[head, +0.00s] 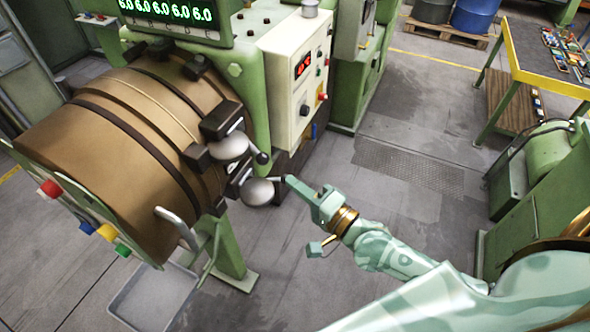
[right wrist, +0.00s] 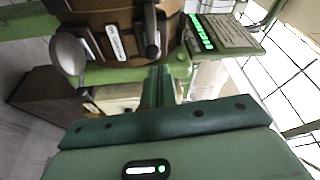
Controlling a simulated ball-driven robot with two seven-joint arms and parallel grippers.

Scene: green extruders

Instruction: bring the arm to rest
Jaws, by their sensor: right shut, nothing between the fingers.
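My right arm (head: 400,260) reaches in from the lower right of the head view, pale green with a brass-coloured ring near the wrist. My right gripper (head: 291,181) is shut and empty. Its tip is close to the lower silver spoon-shaped handle (head: 257,192) on the machine; I cannot tell whether they touch. In the right wrist view the closed dark green fingers (right wrist: 158,84) point toward the brown machine barrel (right wrist: 125,38). A silver spoon-shaped handle (right wrist: 68,54) is left of them. My left gripper is not in view.
The green extruder has a brown barrel (head: 110,140), a second silver handle (head: 230,146) and a cream control box (head: 296,75). A grey tray (head: 119,300) lies below. A yellow-edged table (head: 545,83) stands at the upper right. Floor (head: 400,130) between is clear.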

